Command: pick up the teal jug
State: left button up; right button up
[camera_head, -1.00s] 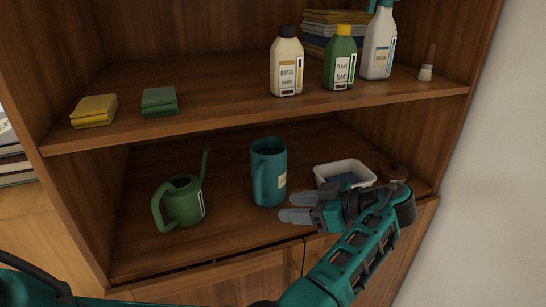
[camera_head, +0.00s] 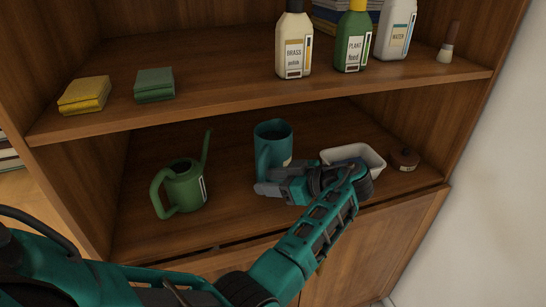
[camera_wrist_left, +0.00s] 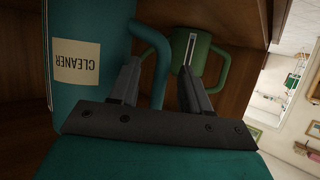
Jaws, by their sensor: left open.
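The teal jug (camera_head: 273,136) stands upright on the lower shelf, its handle toward the front left. My left gripper (camera_head: 262,189) is at the jug's lower front and hides part of it. In the left wrist view the jug (camera_wrist_left: 85,35) fills the left side, with a pale "CLEANER" label, upside down. Its handle (camera_wrist_left: 161,55) shows between the two open fingers of my left gripper (camera_wrist_left: 158,75). The fingers are apart and I see no grip on the handle. My right gripper is not in view.
A green watering can (camera_head: 184,188) stands left of the jug. A white tub (camera_head: 372,156) and a brown lidded pot (camera_head: 404,159) are to the right.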

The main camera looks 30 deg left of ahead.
pick_arm(q)
jog(key=x, duration=0.4)
jog(key=shift+s+a+f, duration=0.15)
jog(key=shift+a+f, duration=0.05)
jog(key=shift+f, duration=0.2)
jog(key=shift+c, duration=0.3)
grip_shut()
dwell(0.6)
jog(key=shift+r, duration=0.15)
